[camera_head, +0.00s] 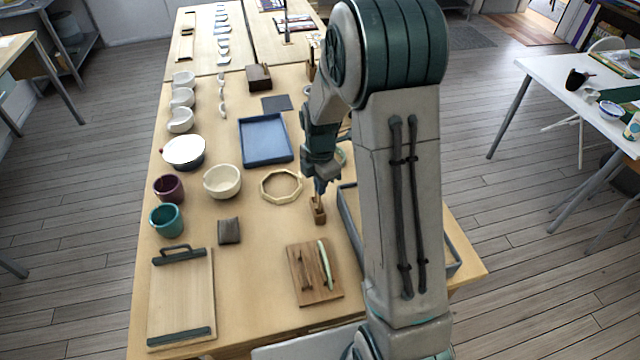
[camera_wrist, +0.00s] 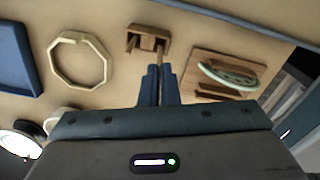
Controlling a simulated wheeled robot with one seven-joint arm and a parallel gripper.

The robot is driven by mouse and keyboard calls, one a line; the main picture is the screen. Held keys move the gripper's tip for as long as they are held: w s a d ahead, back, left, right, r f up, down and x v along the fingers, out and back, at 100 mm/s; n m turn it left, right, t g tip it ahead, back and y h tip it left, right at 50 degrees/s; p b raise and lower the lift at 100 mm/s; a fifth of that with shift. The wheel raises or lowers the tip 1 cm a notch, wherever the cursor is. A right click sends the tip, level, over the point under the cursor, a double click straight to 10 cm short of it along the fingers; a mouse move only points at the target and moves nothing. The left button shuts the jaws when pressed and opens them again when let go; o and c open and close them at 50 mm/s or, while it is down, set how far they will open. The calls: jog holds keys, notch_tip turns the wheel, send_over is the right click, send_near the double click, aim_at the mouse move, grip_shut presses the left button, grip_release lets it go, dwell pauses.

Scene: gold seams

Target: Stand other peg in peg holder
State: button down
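The peg holder (camera_head: 320,214) is a small brown wooden block on the table, below my gripper (camera_head: 319,187). In the wrist view the holder (camera_wrist: 150,31) lies just beyond the tips of my gripper (camera_wrist: 160,68). One thin wooden peg (camera_wrist: 131,43) shows at the left part of the holder. A second thin peg (camera_wrist: 159,55) runs between my blue fingertips toward the right part of the holder. My fingers are close together and appear shut on this second peg. How deep its end sits in the holder cannot be told.
A wooden board (camera_head: 298,291) with a pale green piece is close in front. An octagonal ring (camera_head: 265,193) and blue tray (camera_head: 262,158) lie left and behind. A grey-edged tray (camera_head: 454,266) is to the right, partly behind my arm. Bowls and cups stand farther left.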

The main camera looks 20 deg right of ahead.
jog(key=shift+f+b, duration=1.8)
jog(key=shift+f, duration=0.3)
dwell(1.3)
jog(key=c, duration=1.1)
grip_release()
jog(key=shift+r, duration=0.1)
jog(key=shift+r+p, duration=2)
jog(key=shift+r, duration=0.9)
